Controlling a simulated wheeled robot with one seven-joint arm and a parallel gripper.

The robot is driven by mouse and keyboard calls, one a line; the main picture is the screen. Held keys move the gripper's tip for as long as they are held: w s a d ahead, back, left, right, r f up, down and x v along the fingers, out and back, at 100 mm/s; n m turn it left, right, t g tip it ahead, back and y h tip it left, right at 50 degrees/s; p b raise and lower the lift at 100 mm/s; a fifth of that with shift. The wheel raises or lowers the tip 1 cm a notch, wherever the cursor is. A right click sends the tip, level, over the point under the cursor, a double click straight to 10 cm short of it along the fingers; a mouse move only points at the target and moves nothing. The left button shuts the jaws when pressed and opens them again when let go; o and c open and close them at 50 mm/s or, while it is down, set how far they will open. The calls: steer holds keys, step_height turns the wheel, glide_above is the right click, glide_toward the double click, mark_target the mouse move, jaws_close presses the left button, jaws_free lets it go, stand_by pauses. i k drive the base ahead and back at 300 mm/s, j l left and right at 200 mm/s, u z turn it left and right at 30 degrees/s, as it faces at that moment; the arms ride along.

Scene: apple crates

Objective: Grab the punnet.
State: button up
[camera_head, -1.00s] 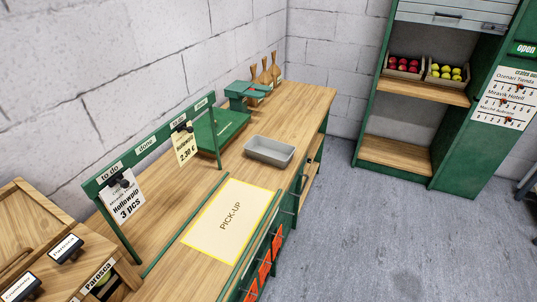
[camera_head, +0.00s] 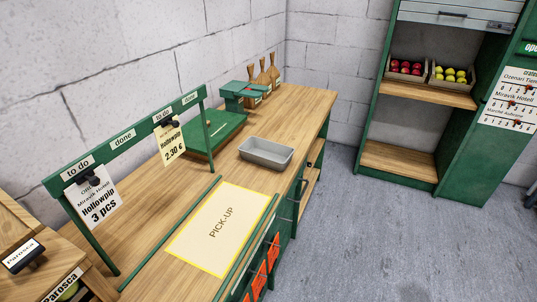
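A grey rectangular tray (camera_head: 266,153), the only punnet-like container I see, stands upright on the wooden counter (camera_head: 300,112). It looks empty. It sits beyond the pick-up mat and to the right of the green scale. My gripper is not in view, and nothing touches the tray.
A yellow-edged pick-up mat (camera_head: 217,228) lies bare on the near counter. A green scale (camera_head: 211,134) and a green sign frame (camera_head: 122,138) with order cards stand left. A green shelf (camera_head: 416,108) holds crates of red (camera_head: 406,67) and yellow-green apples (camera_head: 449,74). Grey floor (camera_head: 380,240) at right is clear.

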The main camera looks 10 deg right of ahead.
mark_target(270, 154)
steer(key=i+l, duration=0.5)
steer(key=i+l+u, duration=0.1)
steer(key=i+l, duration=0.45)
steer(key=l, duration=0.15)
steer(key=i+l, duration=1)
steer(key=l, duration=0.25)
steer(key=u, duration=0.05)
